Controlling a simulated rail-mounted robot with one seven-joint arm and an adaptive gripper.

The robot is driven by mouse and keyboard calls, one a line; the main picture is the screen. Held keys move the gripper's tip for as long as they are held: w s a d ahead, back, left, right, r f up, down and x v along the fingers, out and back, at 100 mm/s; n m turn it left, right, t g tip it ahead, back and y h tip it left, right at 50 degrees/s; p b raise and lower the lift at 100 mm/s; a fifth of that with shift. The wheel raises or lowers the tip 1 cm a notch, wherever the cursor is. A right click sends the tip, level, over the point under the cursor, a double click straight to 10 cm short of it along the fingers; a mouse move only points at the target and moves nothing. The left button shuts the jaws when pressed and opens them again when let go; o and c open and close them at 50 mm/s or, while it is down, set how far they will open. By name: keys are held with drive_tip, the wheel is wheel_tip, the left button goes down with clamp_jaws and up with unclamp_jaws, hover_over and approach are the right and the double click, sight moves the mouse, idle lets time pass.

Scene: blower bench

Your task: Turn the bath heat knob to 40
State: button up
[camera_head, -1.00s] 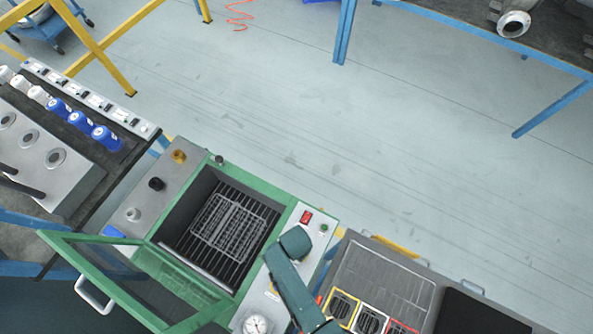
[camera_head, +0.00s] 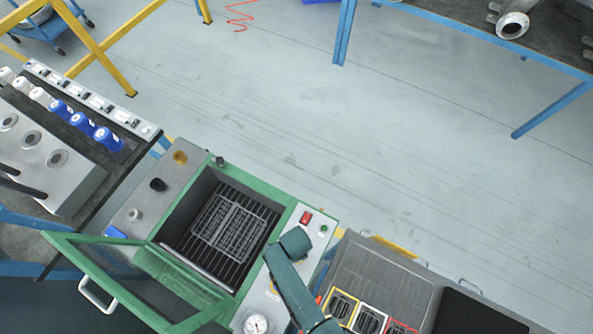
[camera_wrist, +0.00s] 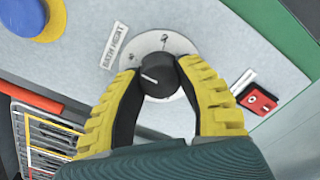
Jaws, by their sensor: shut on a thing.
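The black bath heat knob (camera_wrist: 160,82) sits on a round silver dial plate (camera_wrist: 152,44) in the wrist view, beside a label (camera_wrist: 115,44) that reads "BATH HEAT". My gripper (camera_wrist: 157,68) has its two yellow fingers on either side of the knob, shut on it. The white pointer line on the knob points toward the left side of the picture. The dial marks are too small to read for certain, and the fingers hide part of the plate. In the head view my arm hides the knob and the gripper.
A red switch (camera_wrist: 258,100) is right of the knob; it also shows in the head view (camera_head: 305,217). A blue round part (camera_wrist: 37,15) is at the upper left. The green-framed bath (camera_head: 222,233) has its lid open. A gauge (camera_head: 256,324) is near my arm.

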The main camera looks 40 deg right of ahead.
drive_tip(key=shift+f, duration=0.1)
drive_tip(key=o, duration=1.2)
drive_tip(key=shift+o, duration=0.2)
wheel_tip(320, 180, up, 12)
